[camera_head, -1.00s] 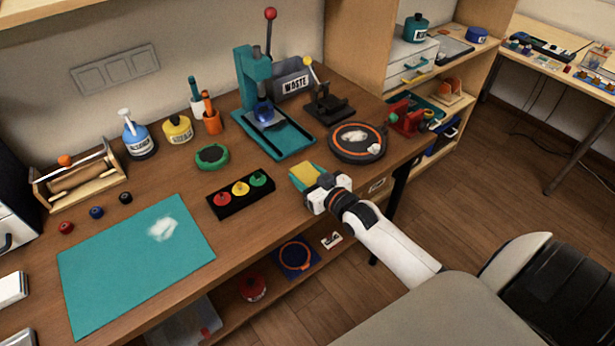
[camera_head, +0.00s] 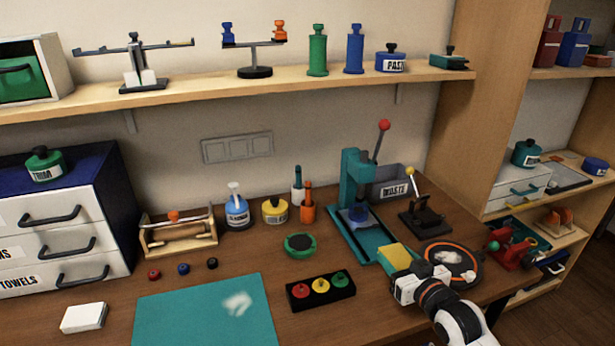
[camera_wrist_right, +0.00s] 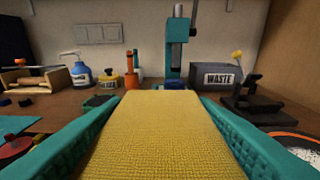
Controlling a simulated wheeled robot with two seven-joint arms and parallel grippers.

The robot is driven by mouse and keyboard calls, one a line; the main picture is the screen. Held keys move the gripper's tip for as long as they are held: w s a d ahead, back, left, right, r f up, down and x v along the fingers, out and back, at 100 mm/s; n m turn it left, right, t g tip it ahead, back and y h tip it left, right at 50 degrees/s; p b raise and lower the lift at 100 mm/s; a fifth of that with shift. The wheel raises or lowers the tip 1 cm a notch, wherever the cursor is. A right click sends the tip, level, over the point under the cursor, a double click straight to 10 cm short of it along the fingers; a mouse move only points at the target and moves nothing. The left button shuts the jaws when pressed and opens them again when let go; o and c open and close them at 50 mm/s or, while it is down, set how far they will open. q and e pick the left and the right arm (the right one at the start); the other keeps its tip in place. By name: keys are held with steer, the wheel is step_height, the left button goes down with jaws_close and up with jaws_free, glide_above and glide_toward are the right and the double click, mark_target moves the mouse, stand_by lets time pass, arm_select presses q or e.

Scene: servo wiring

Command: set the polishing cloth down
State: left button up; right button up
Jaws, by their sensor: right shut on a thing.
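The polishing cloth is a yellow, woven, flat block. My left gripper is in neither view.
A teal press (camera_head: 358,215) stands behind the cloth. The round plate (camera_head: 448,290) is beside the gripper. A black block with coloured knobs (camera_head: 299,291) is to the left. A teal mat (camera_head: 190,318) bears a white smear. Bare wood (camera_head: 240,258) lies behind the mat.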

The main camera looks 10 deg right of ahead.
steer(key=s+a+f, duration=0.1)
steer(key=s+a, duration=0.1)
steer(key=s+a+f, duration=0.1)
steer(key=s+a, duration=0.1)
steer(key=a, duration=0.1)
steer(key=s+a+f, duration=0.1)
steer(key=s+a, duration=0.2)
steer(key=s+a+r+h, duration=0.1)
steer(key=s+a+r, duration=0.2)
steer(key=s, duration=0.6)
steer(key=shift+s+a+m, duration=0.25)
steer(key=shift+a+m, duration=0.15)
steer(key=shift+a, duration=0.75)
